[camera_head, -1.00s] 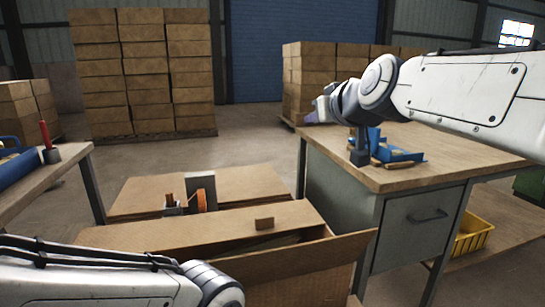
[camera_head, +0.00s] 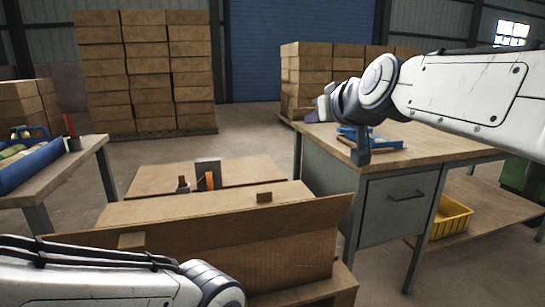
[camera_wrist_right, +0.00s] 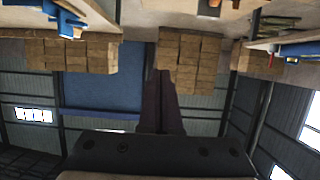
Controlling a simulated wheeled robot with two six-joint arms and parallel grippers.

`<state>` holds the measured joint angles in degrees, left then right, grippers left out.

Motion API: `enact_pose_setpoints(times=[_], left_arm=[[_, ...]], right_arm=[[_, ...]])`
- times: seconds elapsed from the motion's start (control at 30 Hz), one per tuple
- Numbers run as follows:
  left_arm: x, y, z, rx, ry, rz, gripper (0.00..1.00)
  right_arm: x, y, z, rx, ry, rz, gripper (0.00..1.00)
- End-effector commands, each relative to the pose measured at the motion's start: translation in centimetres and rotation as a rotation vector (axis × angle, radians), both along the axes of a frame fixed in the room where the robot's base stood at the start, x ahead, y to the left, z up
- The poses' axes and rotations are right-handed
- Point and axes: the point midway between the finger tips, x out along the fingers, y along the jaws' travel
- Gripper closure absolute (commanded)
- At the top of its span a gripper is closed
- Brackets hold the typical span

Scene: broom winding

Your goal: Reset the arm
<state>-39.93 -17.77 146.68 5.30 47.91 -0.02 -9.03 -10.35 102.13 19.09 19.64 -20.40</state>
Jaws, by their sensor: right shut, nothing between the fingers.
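My right arm (camera_head: 460,90) reaches in from the right, raised above the workbench. Its gripper (camera_head: 314,115) points left at the arm's end, in front of the stacked cartons, and touches nothing. In the right wrist view, its dark fingers (camera_wrist_right: 163,108) lie together, shut and empty. My left arm (camera_head: 110,280) crosses the bottom left, over the near side of the cardboard box. Its gripper is not visible.
A wooden-topped workbench (camera_head: 450,150) with blue items stands right, a yellow bin (camera_head: 452,220) below. An open cardboard box (camera_head: 280,245) is in front. A left table (camera_head: 75,165) holds a blue bin (camera_head: 35,165). Carton stacks (camera_head: 145,75) stand behind open floor.

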Motion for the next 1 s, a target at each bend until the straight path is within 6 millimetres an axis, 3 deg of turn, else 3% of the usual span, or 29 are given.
enact_pose_setpoints(times=[0.37, 0.57, 0.77, 0.9, 1.0], left_arm=[[0.0, 0.0, -0.4, 0.0, 0.0, 0.0, 0.5], [0.0, 0.0, -0.8, 0.0, 0.0, 0.0, 0.5], [0.0, 0.0, -1.5, 0.0, 0.0, 0.0, 0.5], [0.0, 0.0, -2.1, 0.0, 0.0, 0.0, 0.5], [0.0, 0.0, -2.5, 0.0, 0.0, 0.0, 0.5]], right_arm=[[-2.1, 2.9, -4.9, -0.013, 0.121, 0.066, 1.0], [-4.7, 4.9, -9.7, -0.035, 0.241, 0.121, 1.0], [-9.6, 7.2, -16.7, -0.084, 0.427, 0.198, 1.0], [-15.9, 8.2, -23.8, -0.16, 0.624, 0.268, 1.0], [-20.5, 8.1, -27.9, -0.224, 0.755, 0.306, 1.0]])
